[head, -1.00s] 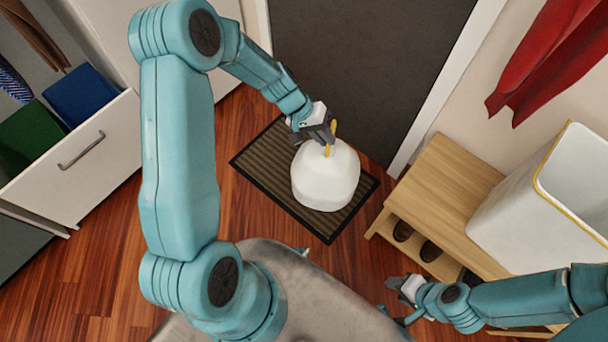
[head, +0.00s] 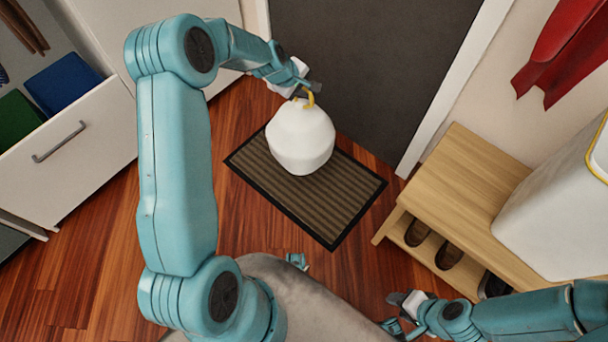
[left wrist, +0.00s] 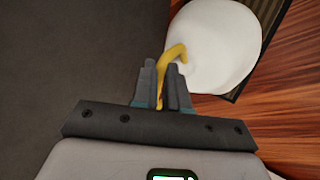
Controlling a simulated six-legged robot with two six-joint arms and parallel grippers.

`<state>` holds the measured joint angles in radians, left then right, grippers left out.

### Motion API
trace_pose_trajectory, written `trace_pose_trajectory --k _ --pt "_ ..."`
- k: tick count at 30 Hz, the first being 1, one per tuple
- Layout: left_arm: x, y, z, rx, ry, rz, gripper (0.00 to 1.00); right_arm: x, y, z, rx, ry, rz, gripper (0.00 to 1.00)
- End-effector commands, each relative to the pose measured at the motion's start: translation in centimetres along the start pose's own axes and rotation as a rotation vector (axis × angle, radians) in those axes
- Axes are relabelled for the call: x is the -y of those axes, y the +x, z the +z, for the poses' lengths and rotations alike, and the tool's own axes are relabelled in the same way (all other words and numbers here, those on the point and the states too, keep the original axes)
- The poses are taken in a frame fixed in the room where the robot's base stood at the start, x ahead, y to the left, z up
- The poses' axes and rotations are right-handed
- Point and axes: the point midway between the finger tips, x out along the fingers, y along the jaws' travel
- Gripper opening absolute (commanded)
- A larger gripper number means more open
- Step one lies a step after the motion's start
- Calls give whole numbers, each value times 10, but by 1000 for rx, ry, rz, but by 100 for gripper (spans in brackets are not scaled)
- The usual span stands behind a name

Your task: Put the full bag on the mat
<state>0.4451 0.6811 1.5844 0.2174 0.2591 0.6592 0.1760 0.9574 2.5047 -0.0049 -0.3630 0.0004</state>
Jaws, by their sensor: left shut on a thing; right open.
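The full bag (head: 300,140) is white and rounded, with a yellow tie at its top. In the head view it is over the far left part of the dark ribbed mat (head: 325,208); I cannot tell whether its bottom touches. My left gripper (head: 311,92) is above the bag and shut on the yellow tie. In the left wrist view the fingers (left wrist: 163,85) pinch the tie, with the white bag (left wrist: 213,45) beyond. My right gripper (head: 397,300) is open and empty, low at right, away from the bag.
A wooden shoe bench (head: 455,190) with shoes below and a white yellow-rimmed bin (head: 560,210) stand at right. A dark door (head: 365,70) is behind the mat. An open white drawer (head: 70,135) is at left. Wooden floor is clear around the mat.

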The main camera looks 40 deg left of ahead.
Motion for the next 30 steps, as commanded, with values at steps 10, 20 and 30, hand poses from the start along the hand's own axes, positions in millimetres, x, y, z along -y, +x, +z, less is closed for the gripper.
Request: trace_pose_trajectory --k 10,20,30 --pt "3 16 -15 -51 -72 6 0 -6 18 0 0 0 0 43" --pt "48 84 -15 -51 -73 4 0 -20 54 -1 0 0 0 43" --pt "81 133 -15 -52 -73 6 0 -34 86 -6 -12 13 1 43"
